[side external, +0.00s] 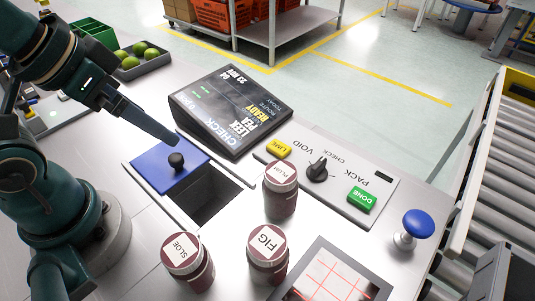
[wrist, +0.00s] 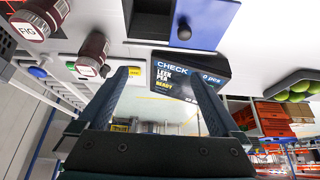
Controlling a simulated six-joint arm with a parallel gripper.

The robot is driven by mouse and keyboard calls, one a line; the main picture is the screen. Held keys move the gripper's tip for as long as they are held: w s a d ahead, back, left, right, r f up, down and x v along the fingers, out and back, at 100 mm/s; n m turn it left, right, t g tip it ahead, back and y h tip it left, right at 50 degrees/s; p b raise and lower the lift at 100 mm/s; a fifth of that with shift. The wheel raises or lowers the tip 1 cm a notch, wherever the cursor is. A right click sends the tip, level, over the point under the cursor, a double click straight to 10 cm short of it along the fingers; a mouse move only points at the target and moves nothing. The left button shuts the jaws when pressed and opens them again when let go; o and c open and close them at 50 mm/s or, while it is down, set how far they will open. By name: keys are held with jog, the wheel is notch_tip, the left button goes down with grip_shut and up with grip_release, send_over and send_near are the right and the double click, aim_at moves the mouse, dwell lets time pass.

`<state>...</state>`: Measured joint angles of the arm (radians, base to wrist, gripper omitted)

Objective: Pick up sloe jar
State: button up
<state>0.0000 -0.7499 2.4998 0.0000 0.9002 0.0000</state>
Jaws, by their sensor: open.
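The plum jar (side external: 281,190) stands farther back and also shows in the wrist view (wrist: 92,55). My gripper (side external: 172,138) is above the far edge of the blue lid, away from all jars. In the wrist view its fingers (wrist: 157,76) are spread and empty.
A blue sliding lid (side external: 150,168) with a black knob (side external: 176,160) lies beside a square opening (side external: 208,204). A tilted display (side external: 228,105), a button panel (side external: 330,175), a blue mushroom button (side external: 417,223) and a red-lined screen (side external: 330,277) surround the jars. A roller conveyor (side external: 500,170) is at right.

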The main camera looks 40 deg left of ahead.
jog(key=r, duration=0.1)
notch_tip(320, 180, up, 4)
jog(key=m+g, duration=0.6)
send_over(179, 250)
notch_tip(179, 250, down, 15)
jog(key=shift+r, duration=0.15)
jog(key=shift+f, duration=2.8)
